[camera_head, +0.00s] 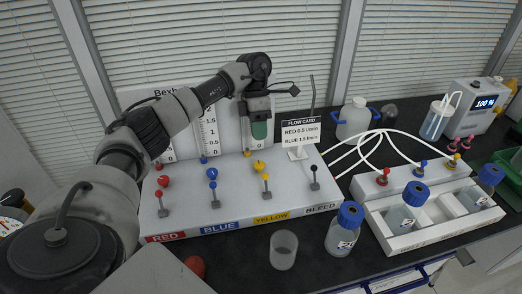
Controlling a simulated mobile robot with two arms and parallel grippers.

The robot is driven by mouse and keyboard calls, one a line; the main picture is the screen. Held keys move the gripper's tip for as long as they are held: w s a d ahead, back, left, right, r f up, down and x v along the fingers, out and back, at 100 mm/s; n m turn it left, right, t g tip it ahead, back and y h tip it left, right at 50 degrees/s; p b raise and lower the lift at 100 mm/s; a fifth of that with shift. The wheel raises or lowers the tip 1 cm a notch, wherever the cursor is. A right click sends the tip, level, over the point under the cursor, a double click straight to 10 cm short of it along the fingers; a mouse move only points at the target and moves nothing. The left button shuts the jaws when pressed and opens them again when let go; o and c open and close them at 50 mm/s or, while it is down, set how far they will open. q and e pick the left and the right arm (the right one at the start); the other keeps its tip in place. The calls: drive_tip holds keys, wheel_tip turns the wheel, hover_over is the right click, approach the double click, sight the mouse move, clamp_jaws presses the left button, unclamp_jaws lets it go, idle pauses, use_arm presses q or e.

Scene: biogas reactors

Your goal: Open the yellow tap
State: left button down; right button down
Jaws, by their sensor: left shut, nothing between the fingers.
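The yellow column of the white flow panel (235,222) has a round yellow knob (259,166) and, in front of it, an upright lever with a yellow top (265,177). The yellow label (271,218) is on the front edge below them. Which of the two is the tap cannot be told for certain. My left gripper (259,136) hangs downward above and behind the yellow knob, shut and empty, apart from the knob and lever. It hides part of the panel's upright back and the gauge there. My right gripper is not in view.
Red (162,181) and blue (212,173) knobs with levers stand left; a black bleed lever (314,169) stands right. A flow card (301,131) stands behind. A clear cup (284,248) and blue-capped bottle (342,235) stand in front. A white bottle rack (405,241) is right.

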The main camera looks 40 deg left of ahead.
sight(266, 184)
use_arm(q)
drive_tip(key=p+x, duration=0.2)
drive_tip(key=x, duration=0.6)
drive_tip(key=shift+s+f, duration=0.1)
drive_tip(key=shift+s+d+f+p, duration=0.15)
drive_tip(key=shift+f+p, duration=0.15)
drive_tip(key=shift+f, duration=0.25)
drive_tip(key=shift+d+r, duration=0.1)
